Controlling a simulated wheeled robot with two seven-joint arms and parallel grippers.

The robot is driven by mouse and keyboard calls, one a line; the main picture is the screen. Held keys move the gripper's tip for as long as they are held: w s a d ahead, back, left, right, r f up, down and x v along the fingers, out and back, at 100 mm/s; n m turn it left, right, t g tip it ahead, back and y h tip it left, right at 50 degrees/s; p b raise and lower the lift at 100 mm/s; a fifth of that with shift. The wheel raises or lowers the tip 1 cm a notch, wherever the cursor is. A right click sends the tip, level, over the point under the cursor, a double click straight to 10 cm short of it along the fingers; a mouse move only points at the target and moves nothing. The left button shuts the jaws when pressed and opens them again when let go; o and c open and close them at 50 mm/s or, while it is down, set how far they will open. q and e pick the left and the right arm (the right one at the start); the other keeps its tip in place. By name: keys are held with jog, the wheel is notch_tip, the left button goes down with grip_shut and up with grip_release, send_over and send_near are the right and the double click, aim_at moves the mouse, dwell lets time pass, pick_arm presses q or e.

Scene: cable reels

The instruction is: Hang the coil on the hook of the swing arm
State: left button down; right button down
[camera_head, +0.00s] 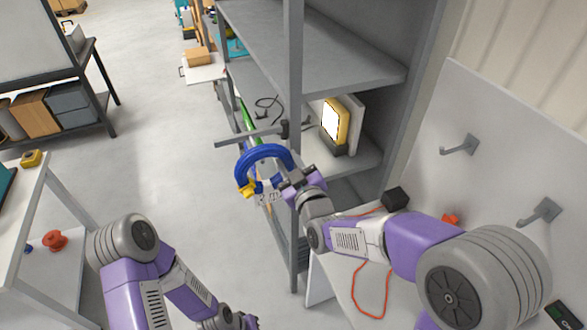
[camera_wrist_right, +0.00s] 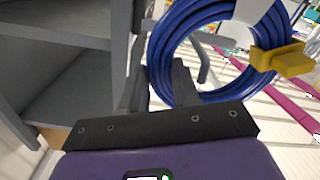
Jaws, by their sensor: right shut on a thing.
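The blue coil (camera_head: 264,150), with a yellow piece (camera_head: 247,189) on it, is held up by my right gripper (camera_head: 287,176), which is shut on its right side. The coil also shows in the right wrist view (camera_wrist_right: 160,55), beyond the dark fingers. The grey swing arm (camera_head: 245,137) sticks out leftward from the shelf post, just above the coil in the head view. In the wrist view a grey bar shows through the coil's opening; I cannot tell whether it passes through. The hook's tip is not clear. My left arm is low, its gripper (camera_head: 248,322) mostly cut off by the bottom edge.
A grey shelf unit (camera_head: 293,70) stands close behind the coil, with a yellow-framed lamp (camera_head: 336,120) on one shelf. At right, a white panel carries hooks (camera_head: 460,146) above a bench with an orange cable (camera_head: 372,290). Open floor lies left of the coil.

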jog(key=shift+p+x, duration=0.6)
jog(key=shift+x, duration=1.8)
jog(key=shift+w+f+b, duration=0.15)
jog(key=shift+f+b, duration=1.2)
jog(key=shift+b, duration=0.25)
jog(key=shift+c, duration=0.5)
grip_release()
jog(key=shift+f, duration=0.1)
